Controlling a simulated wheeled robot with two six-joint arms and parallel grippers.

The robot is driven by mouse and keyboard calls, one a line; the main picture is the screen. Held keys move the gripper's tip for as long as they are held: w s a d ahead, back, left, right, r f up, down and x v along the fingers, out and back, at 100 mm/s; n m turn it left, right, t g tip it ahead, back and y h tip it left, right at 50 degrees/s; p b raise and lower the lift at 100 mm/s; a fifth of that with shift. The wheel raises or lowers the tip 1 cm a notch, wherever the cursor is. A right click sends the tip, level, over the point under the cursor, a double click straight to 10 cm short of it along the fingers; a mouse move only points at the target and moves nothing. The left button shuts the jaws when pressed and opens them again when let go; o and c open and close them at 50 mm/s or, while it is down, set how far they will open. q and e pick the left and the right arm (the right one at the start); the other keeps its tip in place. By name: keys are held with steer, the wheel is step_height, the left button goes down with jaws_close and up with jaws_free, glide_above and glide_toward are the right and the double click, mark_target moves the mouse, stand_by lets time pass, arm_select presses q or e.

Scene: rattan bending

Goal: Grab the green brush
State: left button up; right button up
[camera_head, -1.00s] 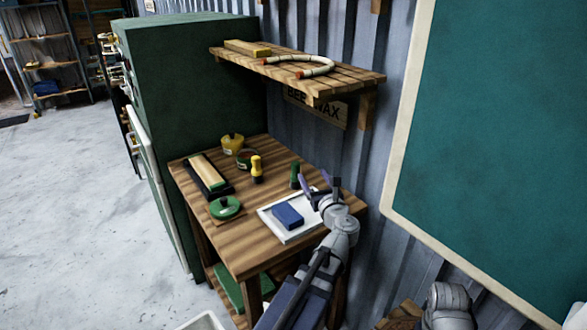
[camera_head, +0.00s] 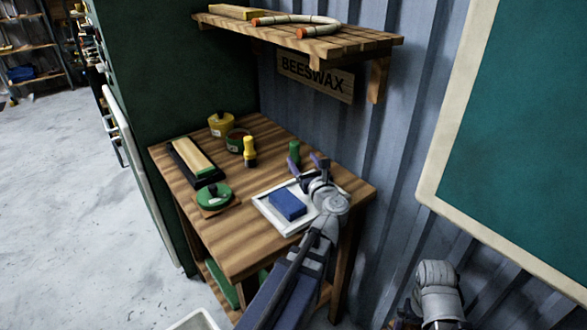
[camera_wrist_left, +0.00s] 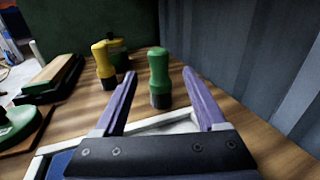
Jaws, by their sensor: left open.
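The green brush (camera_head: 294,152) stands upright on the wooden table near its back edge, by the corrugated wall. In the left wrist view the green brush (camera_wrist_left: 159,78) has a green handle and a dark lower end. My left gripper (camera_head: 309,170) is open and empty, just in front of the brush over the white tray. In the left wrist view its two fingers (camera_wrist_left: 162,92) point toward the brush, which shows between them, a little beyond the tips. My right gripper is not in view.
A yellow brush (camera_head: 250,152) stands left of the green one; it shows in the wrist view (camera_wrist_left: 103,66). The white tray (camera_head: 270,217) holds a blue block (camera_head: 287,204). A green round tool (camera_head: 213,196) and a long block (camera_head: 193,157) lie left. A shelf (camera_head: 350,42) hangs above.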

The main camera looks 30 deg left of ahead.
mark_target(296, 155)
arm_select(q)
step_height(296, 155, down, 3)
steer(key=shift+r+b, duration=0.2)
steer(key=shift+b, duration=0.6)
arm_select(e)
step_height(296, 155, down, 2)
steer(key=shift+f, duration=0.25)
arm_select(q)
steer(key=shift+w+a+r, duration=0.1)
steer(key=shift+w, duration=0.05)
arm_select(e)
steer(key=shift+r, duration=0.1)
arm_select(q)
steer(key=shift+x, duration=1.25)
steer(key=shift+w+a+r, duration=0.15)
steer(key=shift+w+a, duration=0.05)
steer(key=shift+a, duration=0.05)
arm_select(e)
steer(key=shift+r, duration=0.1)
arm_select(q)
steer(key=x, duration=0.4)
steer(key=shift+w+a+r+p, duration=0.2)
steer(key=shift+a+p, duration=0.1)
steer(key=shift+p, duration=0.1)
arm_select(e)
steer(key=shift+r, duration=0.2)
arm_select(q)
steer(key=shift+s, duration=0.1)
steer(key=shift+c, duration=0.2)
jaws_close()
